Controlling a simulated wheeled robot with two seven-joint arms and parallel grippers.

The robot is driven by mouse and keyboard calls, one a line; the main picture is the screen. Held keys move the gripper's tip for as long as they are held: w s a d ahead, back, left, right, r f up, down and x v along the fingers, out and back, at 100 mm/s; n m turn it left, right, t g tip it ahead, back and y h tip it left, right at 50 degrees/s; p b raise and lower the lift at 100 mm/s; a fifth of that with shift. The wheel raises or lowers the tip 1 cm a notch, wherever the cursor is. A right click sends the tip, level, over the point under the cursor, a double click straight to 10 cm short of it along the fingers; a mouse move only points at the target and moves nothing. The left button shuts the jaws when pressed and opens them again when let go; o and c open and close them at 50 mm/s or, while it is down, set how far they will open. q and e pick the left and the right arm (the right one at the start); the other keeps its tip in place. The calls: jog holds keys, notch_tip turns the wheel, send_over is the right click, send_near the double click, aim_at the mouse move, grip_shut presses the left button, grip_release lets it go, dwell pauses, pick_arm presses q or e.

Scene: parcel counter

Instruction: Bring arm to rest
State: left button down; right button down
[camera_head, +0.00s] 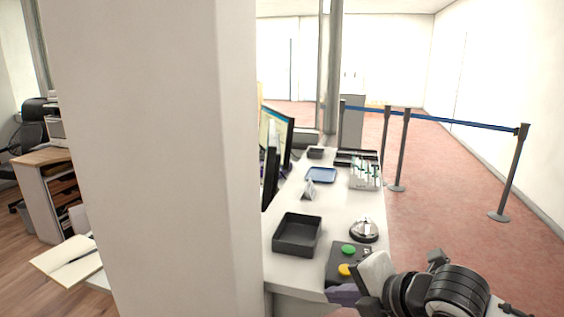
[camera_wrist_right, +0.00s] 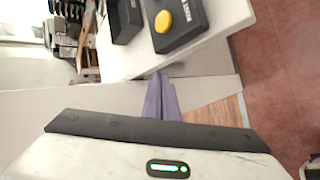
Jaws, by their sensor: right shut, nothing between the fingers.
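My right gripper (camera_head: 342,294) is at the lower right of the head view, by the near end of the white counter (camera_head: 346,208). The arm comes in from the bottom right. In the right wrist view its purple fingers (camera_wrist_right: 160,95) are together with nothing between them. They point toward the counter's near edge, just short of the dark button box (camera_wrist_right: 184,32) in that view. In the head view the button box (camera_head: 336,264), with a green and a yellow button, is close by the gripper. My left gripper is not in view.
A black tray (camera_head: 297,236), a silver bell (camera_head: 364,230), a blue tray (camera_head: 321,174) and a rack (camera_head: 365,172) stand on the counter. A wide pale pillar (camera_head: 150,150) blocks the left middle. Barrier posts (camera_head: 511,175) stand on the right, with open red floor (camera_head: 440,230) between.

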jog(key=s+a+f+m, duration=0.1)
jog(key=s+f+m, duration=0.2)
jog(key=f+m, duration=0.4)
jog(key=s+a+f+m, duration=0.1)
jog(key=s+f+m, duration=0.3)
jog(key=f, duration=0.5)
jog(key=s+d+f+m+h, duration=0.1)
jog(key=s+d+f+m, duration=0.3)
jog(key=s+f+m, duration=0.2)
jog(key=s+d+f+m+h, duration=0.2)
jog(key=s+d+f+m, duration=0.2)
jog(key=s+f+m, duration=0.3)
jog(key=s+f, duration=0.3)
jog(key=s, duration=0.1)
jog(key=shift+s+d+f, duration=0.15)
jog(key=shift+s, duration=0.25)
